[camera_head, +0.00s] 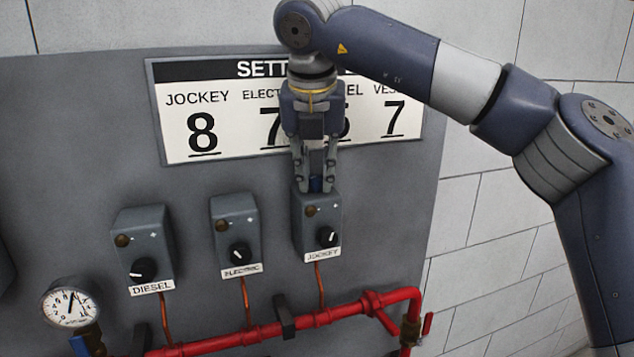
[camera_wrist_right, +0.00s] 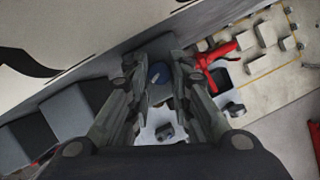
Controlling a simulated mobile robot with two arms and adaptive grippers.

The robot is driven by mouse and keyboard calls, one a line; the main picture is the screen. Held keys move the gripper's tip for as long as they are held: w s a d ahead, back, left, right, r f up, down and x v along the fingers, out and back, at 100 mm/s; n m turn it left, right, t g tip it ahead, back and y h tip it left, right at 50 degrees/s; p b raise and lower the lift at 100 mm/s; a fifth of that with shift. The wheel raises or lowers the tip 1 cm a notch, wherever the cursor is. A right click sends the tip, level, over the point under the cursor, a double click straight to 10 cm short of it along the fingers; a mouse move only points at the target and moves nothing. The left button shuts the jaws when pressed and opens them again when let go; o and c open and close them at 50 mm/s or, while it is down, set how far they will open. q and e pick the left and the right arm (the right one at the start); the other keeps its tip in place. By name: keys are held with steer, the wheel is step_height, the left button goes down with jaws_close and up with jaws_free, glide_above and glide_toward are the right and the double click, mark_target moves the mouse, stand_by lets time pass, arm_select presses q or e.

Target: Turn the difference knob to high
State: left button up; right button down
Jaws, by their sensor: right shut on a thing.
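My right gripper (camera_head: 316,187) points down onto the top of the box labelled JOCKEY (camera_head: 307,218), the rightmost of the three grey boxes on the panel. Its fingers are shut on a small blue knob (camera_head: 316,184) on that box's top. The blue knob also shows between the fingers in the right wrist view (camera_wrist_right: 159,72). Any markings on it are hidden or too small to read. The JOCKEY box also has a black dial (camera_head: 327,237) and a brown round part on its front. My left gripper is not in view.
The DIESEL (camera_head: 142,240) and ELECTRIC (camera_head: 235,228) boxes stand to the left. A settings sign (camera_head: 200,95) behind my gripper is partly covered; it reads 8 under JOCKEY. A red pipe (camera_head: 340,312) runs below the boxes. A pressure gauge (camera_head: 70,302) is at lower left.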

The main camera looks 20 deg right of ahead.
steer(key=shift+w+a+m+h+b, duration=0.1)
steer(key=shift+m+h+b, duration=0.4)
steer(key=shift+m, duration=0.7)
steer(key=shift+r, duration=0.1)
steer(key=c, duration=1.4)
jaws_free()
steer(key=v, duration=1.2)
steer(key=shift+w, duration=0.25)
